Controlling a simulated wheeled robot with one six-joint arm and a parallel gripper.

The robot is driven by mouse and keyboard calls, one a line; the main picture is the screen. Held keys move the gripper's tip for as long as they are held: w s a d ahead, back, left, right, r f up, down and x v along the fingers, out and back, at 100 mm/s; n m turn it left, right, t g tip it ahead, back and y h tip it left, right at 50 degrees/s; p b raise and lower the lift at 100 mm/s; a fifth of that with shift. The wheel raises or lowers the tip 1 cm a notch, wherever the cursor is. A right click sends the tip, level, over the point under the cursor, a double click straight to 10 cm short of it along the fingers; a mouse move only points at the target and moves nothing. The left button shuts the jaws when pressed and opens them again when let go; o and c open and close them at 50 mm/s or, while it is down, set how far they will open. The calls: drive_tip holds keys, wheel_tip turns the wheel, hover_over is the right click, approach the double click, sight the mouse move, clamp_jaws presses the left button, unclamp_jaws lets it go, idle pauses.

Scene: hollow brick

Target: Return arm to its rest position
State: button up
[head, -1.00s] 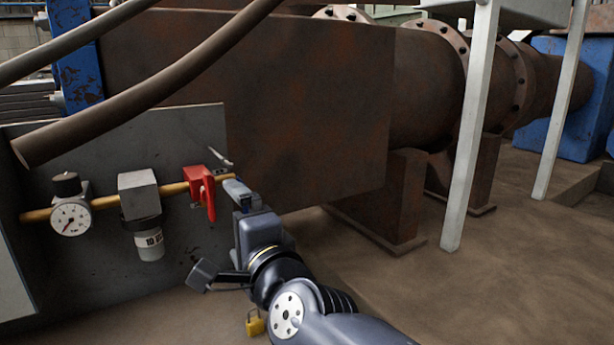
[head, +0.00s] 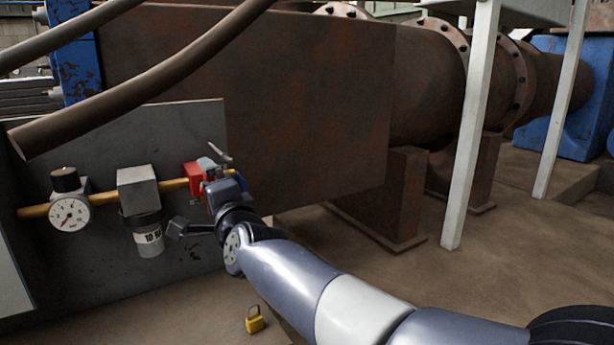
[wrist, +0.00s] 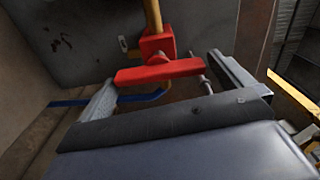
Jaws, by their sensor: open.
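My gripper (wrist: 155,95) is open in the wrist view, with one finger at the left and one at the right. The red valve handle (wrist: 160,72) shows beyond and between the fingers; I cannot tell whether they touch it. In the head view my gripper (head: 213,170) is at the red valve (head: 193,174) on the brass pipe, partly covering it. My arm (head: 300,285) reaches in from the lower right.
A pressure gauge (head: 70,213) and a filter bowl (head: 148,240) sit on the pipe left of my gripper. A yellow padlock (head: 254,319) lies on the floor below. A rusty plate (head: 300,110) stands behind. A pale post (head: 470,130) stands at the right. Open floor lies between.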

drive_tip(key=n+p, duration=0.7)
drive_tip(key=p, duration=0.3)
drive_tip(key=n+p, duration=0.8)
drive_tip(key=p, duration=0.3)
drive_tip(key=shift+s+a+r, duration=0.1)
drive_tip(key=shift+r, duration=0.1)
drive_tip(key=shift+f, duration=0.1)
drive_tip(key=shift+p, duration=0.3)
